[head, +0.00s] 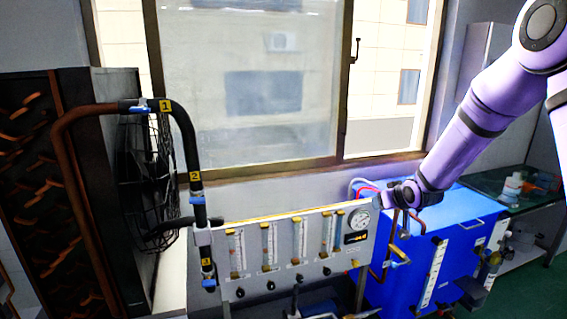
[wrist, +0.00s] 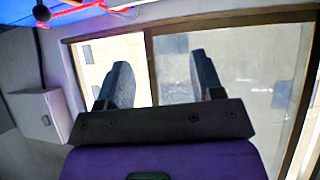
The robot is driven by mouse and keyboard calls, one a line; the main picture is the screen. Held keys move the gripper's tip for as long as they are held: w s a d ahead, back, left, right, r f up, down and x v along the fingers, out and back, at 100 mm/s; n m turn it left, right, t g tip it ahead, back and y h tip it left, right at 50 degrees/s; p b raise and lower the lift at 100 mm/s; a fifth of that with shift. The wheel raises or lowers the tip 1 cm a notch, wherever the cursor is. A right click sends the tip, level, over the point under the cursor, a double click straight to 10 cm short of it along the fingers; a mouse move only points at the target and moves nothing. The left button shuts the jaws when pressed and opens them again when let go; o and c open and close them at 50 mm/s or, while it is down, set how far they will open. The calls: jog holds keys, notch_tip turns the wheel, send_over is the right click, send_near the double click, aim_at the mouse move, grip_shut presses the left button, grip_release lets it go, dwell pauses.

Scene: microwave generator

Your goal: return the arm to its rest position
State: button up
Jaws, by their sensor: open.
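My purple arm (head: 470,130) comes in from the upper right of the head view and reaches down and left. Its end, my gripper (head: 392,197), is small and dark in that view, in front of the blue cabinet and just right of the round gauge on the panel. Whether it touches anything there cannot be told. In the wrist view my gripper (wrist: 160,72) has its two dark fingers wide apart, with nothing between them. The window shows behind the fingers.
A grey flowmeter panel (head: 283,245) stands front centre. A blue cabinet (head: 455,235) with valves is right of it. A numbered pipe (head: 188,150) and a black fan (head: 147,180) are at left. A window (head: 250,85) is behind. A shelf (head: 515,190) with bottles is far right.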

jog(key=s+r+m+g+h, duration=0.2)
jog(key=s+r+g, duration=0.1)
jog(key=s+r, duration=1.65)
jog(key=s+r+g, duration=0.1)
jog(key=s+g, duration=0.1)
jog(key=s, duration=2.2)
jog(key=shift+s+a, duration=0.4)
